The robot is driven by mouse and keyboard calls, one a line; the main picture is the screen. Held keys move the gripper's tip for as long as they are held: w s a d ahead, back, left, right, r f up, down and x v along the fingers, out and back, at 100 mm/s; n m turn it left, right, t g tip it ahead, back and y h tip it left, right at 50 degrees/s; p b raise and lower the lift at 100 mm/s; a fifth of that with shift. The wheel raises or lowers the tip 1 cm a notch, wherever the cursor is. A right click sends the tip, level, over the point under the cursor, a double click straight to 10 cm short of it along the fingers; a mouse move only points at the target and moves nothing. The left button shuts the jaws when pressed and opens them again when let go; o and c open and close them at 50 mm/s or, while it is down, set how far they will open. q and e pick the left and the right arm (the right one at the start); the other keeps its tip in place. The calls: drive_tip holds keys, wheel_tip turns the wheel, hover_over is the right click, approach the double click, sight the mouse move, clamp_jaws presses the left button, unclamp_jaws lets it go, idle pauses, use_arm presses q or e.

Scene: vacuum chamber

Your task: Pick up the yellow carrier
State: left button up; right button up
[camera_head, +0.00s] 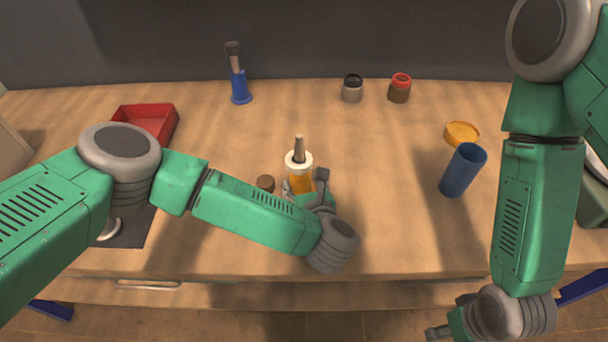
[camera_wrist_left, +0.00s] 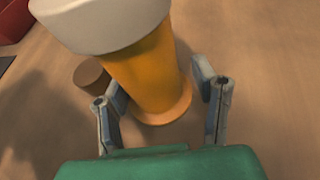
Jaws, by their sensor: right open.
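The yellow carrier (camera_head: 299,178) stands upright on the wooden table in the middle of the head view, with a white collar and a dark rod on top. In the left wrist view its yellow body (camera_wrist_left: 152,75) fills the upper middle, and its upper end is cut off. My left gripper (camera_head: 290,188) is low at the carrier. Its fingers (camera_wrist_left: 160,100) are open, one on each side of the yellow body, with a gap at the right finger.
A small brown cylinder (camera_head: 265,183) stands close left of the carrier. A blue cup (camera_head: 463,171) and an orange dish (camera_head: 461,132) are at right. A red tray (camera_head: 149,121) is at left. A blue-handled brush (camera_head: 239,86) and two jars (camera_head: 352,89) (camera_head: 400,89) stand at the back.

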sight(302, 157)
use_arm(q)
drive_tip(key=shift+a, duration=0.2)
drive_tip(key=c, duration=0.6)
drive_tip(key=shift+a, duration=0.2)
clamp_jaws()
drive_tip(key=shift+a, duration=0.1)
drive_tip(key=shift+w+r, duration=0.1)
drive_tip(key=shift+r, duration=0.35)
drive_tip(key=r, duration=0.8)
drive_tip(key=shift+d+r, duration=0.2)
drive_tip(key=shift+a+r, duration=0.1)
drive_tip(key=shift+r, duration=0.3)
use_arm(e)
drive_tip(key=shift+a+r, duration=0.2)
drive_tip(key=shift+a, duration=0.2)
use_arm(q)
drive_tip(key=shift+d, duration=0.2)
use_arm(e)
drive_tip(key=shift+d, duration=0.1)
use_arm(q)
drive_tip(key=shift+f, duration=0.15)
use_arm(e)
drive_tip(key=shift+f, duration=0.1)
